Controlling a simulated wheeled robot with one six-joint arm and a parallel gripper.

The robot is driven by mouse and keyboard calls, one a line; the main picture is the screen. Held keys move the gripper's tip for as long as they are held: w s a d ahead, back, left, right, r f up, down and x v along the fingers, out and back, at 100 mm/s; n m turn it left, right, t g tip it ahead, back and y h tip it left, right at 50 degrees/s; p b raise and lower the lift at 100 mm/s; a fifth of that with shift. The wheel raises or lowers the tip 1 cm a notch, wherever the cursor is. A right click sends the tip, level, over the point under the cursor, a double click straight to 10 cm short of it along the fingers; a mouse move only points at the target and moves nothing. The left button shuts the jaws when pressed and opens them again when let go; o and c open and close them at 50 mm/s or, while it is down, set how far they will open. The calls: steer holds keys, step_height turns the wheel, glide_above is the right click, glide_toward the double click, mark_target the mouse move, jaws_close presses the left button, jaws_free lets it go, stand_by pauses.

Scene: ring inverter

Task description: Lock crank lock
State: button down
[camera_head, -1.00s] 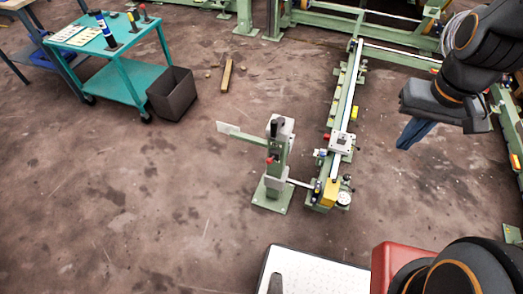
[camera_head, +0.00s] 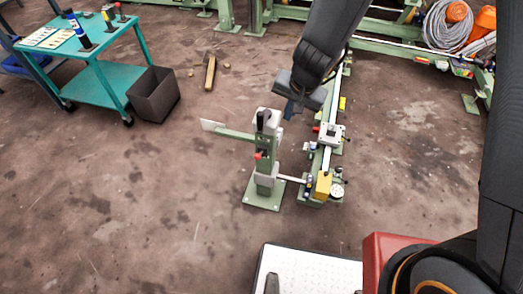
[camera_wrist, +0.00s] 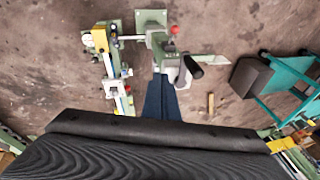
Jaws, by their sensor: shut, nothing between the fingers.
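A green post stand (camera_head: 263,180) with a grey head stands upright on the floor in the middle of the head view. It carries a black handle (camera_head: 264,120) on top, a red knob (camera_head: 258,155) on its side and an arm reaching left to a pale plate (camera_head: 210,126). In the wrist view the black handle (camera_wrist: 193,67) and red knob (camera_wrist: 174,29) show beyond my fingers. I cannot tell which part is the crank lock. My gripper (camera_head: 290,112) is shut and empty, pointing down just right of the post's head; its blue fingers (camera_wrist: 161,82) partly cover the post in the wrist view.
A green rail (camera_head: 325,160) with a yellow block (camera_head: 323,184) and gauge runs right of the stand, joined to it by a rod. A dark bin (camera_head: 153,93) and teal cart (camera_head: 100,70) stand at left. Floor in front of the stand is clear.

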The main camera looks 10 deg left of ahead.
steer(key=a+f+m+b, duration=0.1)
steer(key=a+f, duration=0.3)
steer(key=f, duration=0.2)
steer(key=s+a+f+h+b, duration=0.1)
steer(key=a+f, duration=0.3)
steer(key=f, duration=0.3)
steer(key=shift+a+m, duration=0.15)
steer(key=shift+m, duration=0.25)
steer(key=d+b+x, duration=0.1)
steer(key=b+x, duration=0.3)
steer(key=x, duration=0.6)
steer(key=shift+w+a, duration=0.15)
steer(key=shift+a, duration=0.15)
steer(key=shift+t+b, duration=0.3)
steer(key=shift+b, duration=0.05)
